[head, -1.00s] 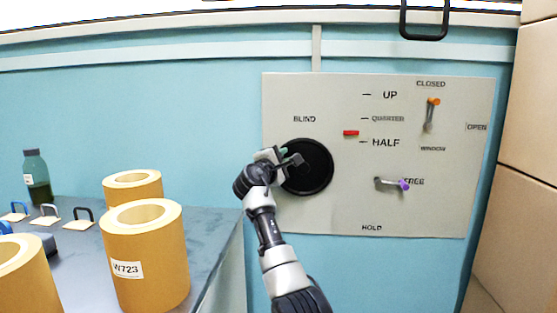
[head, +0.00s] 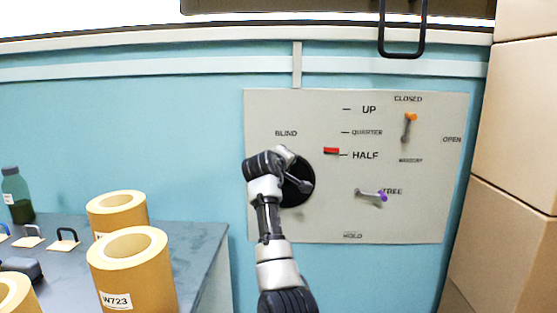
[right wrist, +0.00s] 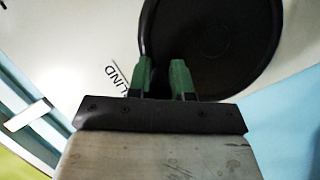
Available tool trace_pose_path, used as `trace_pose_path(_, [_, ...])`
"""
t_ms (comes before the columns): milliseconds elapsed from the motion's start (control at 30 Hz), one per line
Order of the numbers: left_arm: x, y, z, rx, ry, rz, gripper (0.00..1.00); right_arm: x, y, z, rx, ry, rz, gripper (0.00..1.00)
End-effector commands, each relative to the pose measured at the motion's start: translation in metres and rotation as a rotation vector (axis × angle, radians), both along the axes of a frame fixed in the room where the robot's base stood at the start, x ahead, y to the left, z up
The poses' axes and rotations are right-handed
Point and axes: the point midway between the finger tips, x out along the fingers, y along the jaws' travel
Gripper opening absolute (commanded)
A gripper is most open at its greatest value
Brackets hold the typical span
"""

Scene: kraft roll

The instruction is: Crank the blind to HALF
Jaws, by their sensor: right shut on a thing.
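The blind's black crank disc (head: 297,198) is on the grey panel (head: 430,215), partly hidden by my right arm in the head view; it also shows in the right wrist view (right wrist: 215,35). My right gripper (right wrist: 163,78) is shut on the crank handle at the disc's edge, its green fingertips on either side of it. The grip itself is mostly hidden. The crank arm (head: 299,183) runs up-left toward my gripper. The red marker (head: 331,150) is slightly above the HALF tick, below QUARTER. My left gripper is out of view.
A purple-tipped lever (head: 372,194) points right at FREE. An orange-tipped window lever (head: 409,124) points up at CLOSED. Paper rolls (head: 130,275) stand on the bench at left. Stacked boxes (head: 520,130) flank the panel at right.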

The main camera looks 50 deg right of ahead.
Motion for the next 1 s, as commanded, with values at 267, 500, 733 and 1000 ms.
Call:
trace_pose_path(267, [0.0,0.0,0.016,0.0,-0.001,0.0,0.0,-0.017,-0.013,-0.001,0.165,-0.21,-0.003,0.0])
trace_pose_path(500, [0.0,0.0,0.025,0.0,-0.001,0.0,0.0,-0.029,-0.023,-0.009,0.306,-0.385,-0.003,0.0])
trace_pose_path(733, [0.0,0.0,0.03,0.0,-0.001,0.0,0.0,-0.038,-0.03,-0.019,0.426,-0.532,-0.003,0.0])
trace_pose_path(1000, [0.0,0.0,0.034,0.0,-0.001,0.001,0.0,-0.044,-0.035,-0.029,0.523,-0.652,-0.004,0.0])
